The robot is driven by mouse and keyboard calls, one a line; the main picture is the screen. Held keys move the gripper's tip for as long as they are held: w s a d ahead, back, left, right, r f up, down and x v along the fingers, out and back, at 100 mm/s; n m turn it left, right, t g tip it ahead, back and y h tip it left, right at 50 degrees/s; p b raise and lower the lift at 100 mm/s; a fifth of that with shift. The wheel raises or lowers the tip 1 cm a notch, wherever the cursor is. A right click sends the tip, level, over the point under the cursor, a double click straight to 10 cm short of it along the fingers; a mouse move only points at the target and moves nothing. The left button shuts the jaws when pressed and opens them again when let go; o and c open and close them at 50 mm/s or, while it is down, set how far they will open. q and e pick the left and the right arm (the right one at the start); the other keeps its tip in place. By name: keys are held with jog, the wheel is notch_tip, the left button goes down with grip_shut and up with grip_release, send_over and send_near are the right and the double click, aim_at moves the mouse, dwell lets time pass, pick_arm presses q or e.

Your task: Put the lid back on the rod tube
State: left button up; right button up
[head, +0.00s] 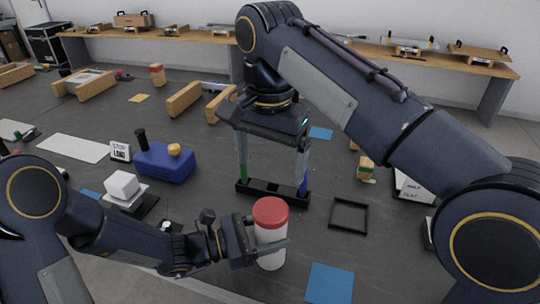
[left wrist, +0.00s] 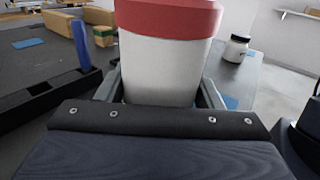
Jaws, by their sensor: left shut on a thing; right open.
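A white tube (head: 270,250) with a red lid-like top (head: 270,210) stands upright near the front middle. In the left wrist view, the white wall (left wrist: 160,68) and red top (left wrist: 168,18) fill the centre, with the red part seated on the white. My left gripper (head: 268,247) is shut around the white body, below the red part. My right gripper (head: 272,165) is open, fingers pointing down over a black rack (head: 270,191). A green rod (head: 243,172) and a blue rod (head: 304,184) stand at the rack's ends, close to its fingertips.
A black square frame (head: 349,215) and a blue mat (head: 330,284) lie right of the tube. A blue box (head: 164,164) and a white block (head: 122,185) are at left. Wooden blocks (head: 184,99) lie farther back. A black-lidded jar (left wrist: 237,47) shows in the left wrist view.

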dwell(0.3)
pick_arm(q)
jog(key=o, duration=1.5)
jog(key=shift+a, duration=0.15)
jog(key=v, duration=0.7)
jog(key=shift+s+a, duration=0.1)
jog(key=shift+a, duration=0.15)
